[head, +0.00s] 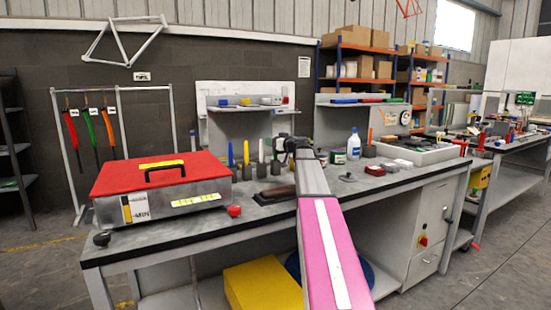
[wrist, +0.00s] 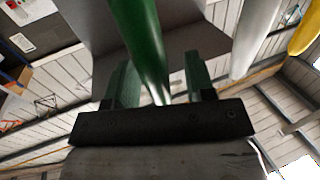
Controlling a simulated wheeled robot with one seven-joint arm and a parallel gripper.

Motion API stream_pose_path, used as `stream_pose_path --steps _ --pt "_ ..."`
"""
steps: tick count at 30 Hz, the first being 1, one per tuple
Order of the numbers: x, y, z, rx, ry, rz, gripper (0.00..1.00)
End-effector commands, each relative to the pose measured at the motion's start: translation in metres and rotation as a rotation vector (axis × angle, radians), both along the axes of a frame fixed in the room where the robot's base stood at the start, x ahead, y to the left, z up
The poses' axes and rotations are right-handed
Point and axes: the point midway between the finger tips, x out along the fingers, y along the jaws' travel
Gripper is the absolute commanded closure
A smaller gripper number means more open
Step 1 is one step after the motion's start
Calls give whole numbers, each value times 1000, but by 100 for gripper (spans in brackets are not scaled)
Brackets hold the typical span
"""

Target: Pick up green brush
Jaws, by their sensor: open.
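The green brush (wrist: 140,35) shows in the wrist view as a dark green handle with a pale metallic end. It runs down into the space between the two fingers of my gripper (wrist: 160,72). The fingers are apart, with a gap on both sides of the handle, and I cannot tell whether either touches it. In the head view my gripper (head: 288,145) is over the bench at the right end of a row of upright brushes, and it and my arm hide much of that spot.
A white handle (wrist: 258,35) and a yellow handle (wrist: 305,30) stand beside the green one. A blue handle (head: 231,154) is further left. A red-lidded toolbox (head: 162,175) fills the bench's left. A white bottle (head: 354,144) and a tray (head: 420,150) are right.

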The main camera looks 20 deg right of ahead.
Motion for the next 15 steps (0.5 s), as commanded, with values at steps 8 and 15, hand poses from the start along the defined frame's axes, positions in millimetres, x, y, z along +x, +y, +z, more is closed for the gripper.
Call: stream_pose_path --steps 8,15 --pt "5 3 0 0 0 0 50" --pt "5 3 0 0 0 0 100"
